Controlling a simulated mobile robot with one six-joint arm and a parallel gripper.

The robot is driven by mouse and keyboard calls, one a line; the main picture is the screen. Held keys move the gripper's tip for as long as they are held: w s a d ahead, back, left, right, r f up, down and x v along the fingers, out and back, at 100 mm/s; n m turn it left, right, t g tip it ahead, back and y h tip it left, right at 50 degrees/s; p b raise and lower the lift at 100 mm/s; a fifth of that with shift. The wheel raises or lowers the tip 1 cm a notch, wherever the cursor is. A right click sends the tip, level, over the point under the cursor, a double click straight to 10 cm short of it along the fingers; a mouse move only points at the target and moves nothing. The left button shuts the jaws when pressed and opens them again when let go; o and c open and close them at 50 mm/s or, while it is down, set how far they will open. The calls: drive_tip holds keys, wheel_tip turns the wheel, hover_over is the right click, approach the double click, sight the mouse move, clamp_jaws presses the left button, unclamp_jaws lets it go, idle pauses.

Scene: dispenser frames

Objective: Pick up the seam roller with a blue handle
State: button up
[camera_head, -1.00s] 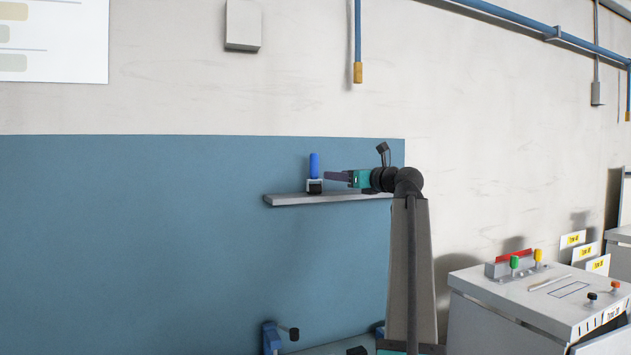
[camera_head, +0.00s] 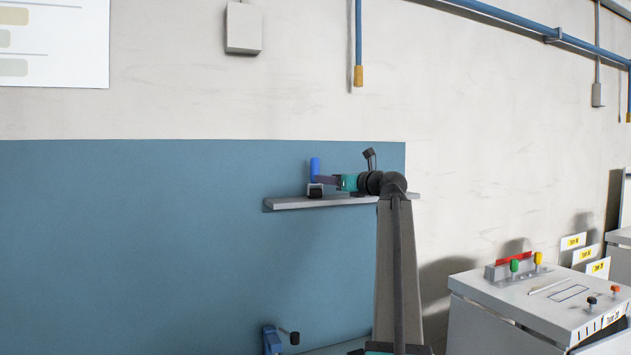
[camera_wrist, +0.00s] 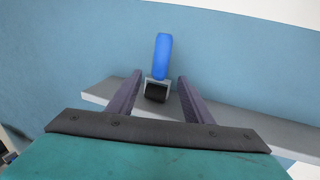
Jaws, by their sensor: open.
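The seam roller has an upright blue handle (camera_head: 315,168) above a pale fork with a black roller (camera_head: 315,193). It stands on a grey wall shelf (camera_head: 290,203). In the wrist view the seam roller (camera_wrist: 162,62) appears ahead, between the two finger lines. My gripper (camera_head: 323,181) is level with the lower handle, at the roller's right side in the head view. It also shows in the wrist view (camera_wrist: 158,85), with its fingers apart on either side of the fork. I cannot tell whether a finger touches it.
A blue wall panel (camera_head: 150,240) lies behind the shelf. The rest of the shelf's top left of the roller is bare. A grey cabinet (camera_head: 500,310) with coloured knobs stands at the lower right, and a blue clamp-like item (camera_head: 272,340) sits below the shelf.

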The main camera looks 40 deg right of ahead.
drive_tip(key=shift+w+d+p, duration=0.2)
drive_tip(key=shift+w+p, duration=0.2)
drive_tip(key=shift+w, duration=1.15)
drive_tip(key=shift+w, duration=0.1)
drive_tip(key=shift+w+d+r+p, duration=0.1)
drive_tip(key=shift+w+r+p, duration=0.05)
drive_tip(key=shift+w+p, duration=0.7)
drive_tip(key=shift+w+d+p, duration=0.2)
drive_tip(key=shift+w+p, duration=0.45)
drive_tip(key=shift+w, duration=1)
drive_tip(key=shift+f, duration=0.2)
clamp_jaws()
